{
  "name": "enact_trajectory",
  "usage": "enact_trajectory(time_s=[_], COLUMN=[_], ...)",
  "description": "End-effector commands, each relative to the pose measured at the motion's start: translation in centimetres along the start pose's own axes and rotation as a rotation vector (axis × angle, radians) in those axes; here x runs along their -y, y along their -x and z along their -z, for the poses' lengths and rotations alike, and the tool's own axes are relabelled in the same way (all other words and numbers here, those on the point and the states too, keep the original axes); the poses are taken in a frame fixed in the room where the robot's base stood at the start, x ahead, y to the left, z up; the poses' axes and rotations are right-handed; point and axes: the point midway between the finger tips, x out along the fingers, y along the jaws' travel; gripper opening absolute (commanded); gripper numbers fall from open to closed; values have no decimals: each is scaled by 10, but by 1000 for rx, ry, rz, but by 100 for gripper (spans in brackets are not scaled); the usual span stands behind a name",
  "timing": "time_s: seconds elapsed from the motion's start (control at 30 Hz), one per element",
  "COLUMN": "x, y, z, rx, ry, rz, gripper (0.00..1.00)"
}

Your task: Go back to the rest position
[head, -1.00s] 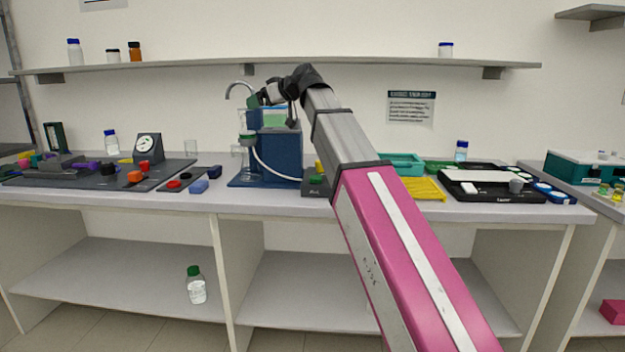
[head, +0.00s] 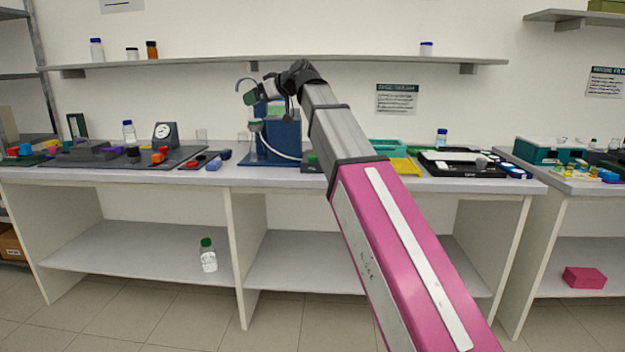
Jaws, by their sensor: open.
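My gripper (head: 254,96) is at the end of my raised arm, in front of the wall, at the upper left of the blue membrane rig in the picture. The jaws are open, but the gap between the fingers is too small to make out. The blue membrane rig (head: 283,134) stands on the bench with a clear hose and a green-capped part at its left. My arm and wrist hide part of the bench to its right.
The long bench (head: 180,179) bears a dark tray with a round dial (head: 165,135), a yellow rack (head: 404,166) and a black scale-like device (head: 470,164). A wall shelf (head: 230,61) runs above. A green-capped bottle (head: 208,255) stands on the lower shelf. The floor in front is clear.

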Motion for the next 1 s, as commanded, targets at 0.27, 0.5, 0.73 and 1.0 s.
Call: enact_trajectory(time_s=[0.27, 0.5, 0.73, 1.0], x=[-12, -27, -45, -66], y=[-6, -12, -18, -13], z=[-36, -84, -160, -301], rx=[47, 109, 204, 382], ry=[-44, -105, -198, -373], rz=[-22, -54, -103, -203], gripper=[92, 92, 92, 92])
